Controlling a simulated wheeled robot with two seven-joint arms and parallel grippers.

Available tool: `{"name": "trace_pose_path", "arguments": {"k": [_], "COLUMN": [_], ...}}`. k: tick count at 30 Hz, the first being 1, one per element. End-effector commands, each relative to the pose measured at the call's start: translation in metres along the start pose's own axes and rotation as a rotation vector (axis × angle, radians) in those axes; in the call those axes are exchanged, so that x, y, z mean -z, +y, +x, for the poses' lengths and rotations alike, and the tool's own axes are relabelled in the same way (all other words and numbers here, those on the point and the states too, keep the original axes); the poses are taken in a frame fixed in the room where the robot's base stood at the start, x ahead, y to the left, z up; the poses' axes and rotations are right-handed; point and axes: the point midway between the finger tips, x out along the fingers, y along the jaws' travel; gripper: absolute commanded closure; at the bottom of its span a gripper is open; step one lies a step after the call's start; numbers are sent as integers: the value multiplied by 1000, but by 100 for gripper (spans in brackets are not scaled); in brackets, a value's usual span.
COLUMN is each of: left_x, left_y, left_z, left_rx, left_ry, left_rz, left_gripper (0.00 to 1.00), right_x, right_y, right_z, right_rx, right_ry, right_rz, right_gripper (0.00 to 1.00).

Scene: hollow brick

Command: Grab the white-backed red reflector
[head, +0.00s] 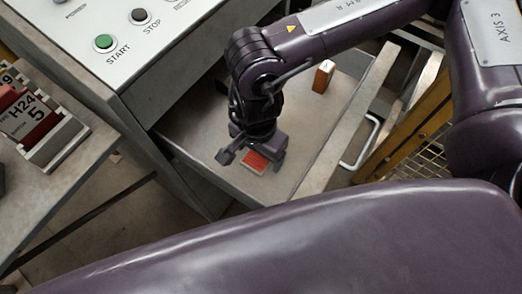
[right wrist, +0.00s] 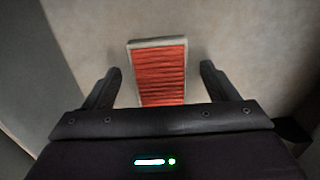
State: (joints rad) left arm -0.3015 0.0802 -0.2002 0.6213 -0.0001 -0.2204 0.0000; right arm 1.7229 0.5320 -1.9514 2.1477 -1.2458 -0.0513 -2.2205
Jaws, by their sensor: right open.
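The red reflector (head: 256,163) lies flat in the open drawer, red ribbed face up, with a pale rim around it. In the right wrist view the reflector (right wrist: 160,72) is between the two fingers, its near end hidden behind the gripper body. My right gripper (head: 252,160) is directly over it, pointing down, open and empty, with a finger on each side. In the right wrist view my right gripper (right wrist: 159,82) shows clear gaps between each finger and the reflector. My left gripper is not in view.
An orange-brown block with a pale top (head: 324,76) stands farther back in the drawer (head: 190,132). The drawer's walls and metal handle (head: 362,142) are to the right. A control panel (head: 140,45) is above left. A rack with labelled pieces (head: 40,125) stands at far left.

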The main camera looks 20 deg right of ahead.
Motion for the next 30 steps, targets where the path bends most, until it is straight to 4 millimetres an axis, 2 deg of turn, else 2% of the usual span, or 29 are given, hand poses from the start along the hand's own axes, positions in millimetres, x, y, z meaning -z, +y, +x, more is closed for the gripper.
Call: {"name": "trace_pose_path", "arguments": {"k": [8,19,30], "left_x": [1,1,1], "left_y": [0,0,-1], "left_z": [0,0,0], "left_rx": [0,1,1], "left_ry": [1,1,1], "left_rz": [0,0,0], "left_gripper": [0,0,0], "right_x": [0,0,0], "right_y": [0,0,-1], "right_z": [3,3,-4], "right_rx": [1,1,3], "right_ry": [0,0,1], "right_rz": [-1,-1,-1], "right_gripper": [21,69,69]}}
